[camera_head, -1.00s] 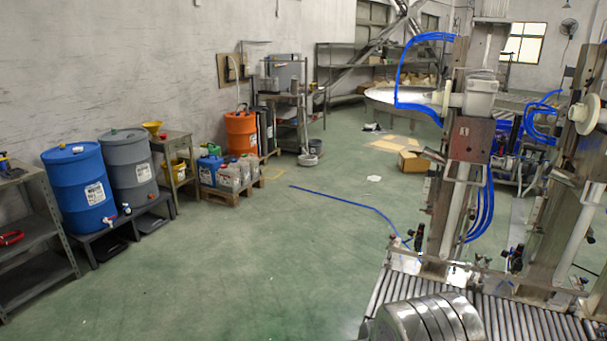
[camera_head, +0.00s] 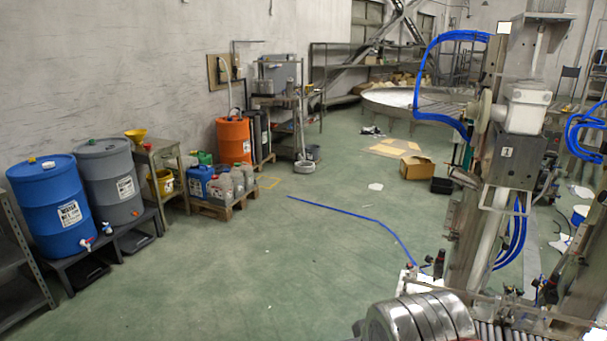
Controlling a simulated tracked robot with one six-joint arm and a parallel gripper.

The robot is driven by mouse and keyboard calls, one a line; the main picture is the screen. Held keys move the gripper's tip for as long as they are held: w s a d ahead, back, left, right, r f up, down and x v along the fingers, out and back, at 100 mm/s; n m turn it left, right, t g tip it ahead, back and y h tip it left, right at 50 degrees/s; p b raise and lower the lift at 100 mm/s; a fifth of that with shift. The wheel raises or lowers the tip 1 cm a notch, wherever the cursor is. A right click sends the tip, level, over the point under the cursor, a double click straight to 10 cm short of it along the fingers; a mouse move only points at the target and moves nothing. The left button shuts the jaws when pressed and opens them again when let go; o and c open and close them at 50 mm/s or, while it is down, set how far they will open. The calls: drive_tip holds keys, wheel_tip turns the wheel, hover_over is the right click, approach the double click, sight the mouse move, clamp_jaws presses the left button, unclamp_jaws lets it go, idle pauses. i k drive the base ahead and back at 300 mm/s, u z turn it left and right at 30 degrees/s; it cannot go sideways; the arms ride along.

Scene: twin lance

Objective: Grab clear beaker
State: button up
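I cannot make out a clear beaker anywhere in this view. My gripper is not in view.
Blue drum (camera_head: 57,208) and grey drum (camera_head: 112,182) stand on low racks at left, near a small metal stand (camera_head: 164,158). A pallet (camera_head: 222,206) holds jugs by an orange drum (camera_head: 234,141). A filling machine (camera_head: 514,160) blocks the right. A blue hose (camera_head: 352,214) crosses open floor.

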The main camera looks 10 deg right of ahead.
sight(488, 292)
drive_tip(key=i, duration=3.75)
drive_tip(key=z, duration=1.85)
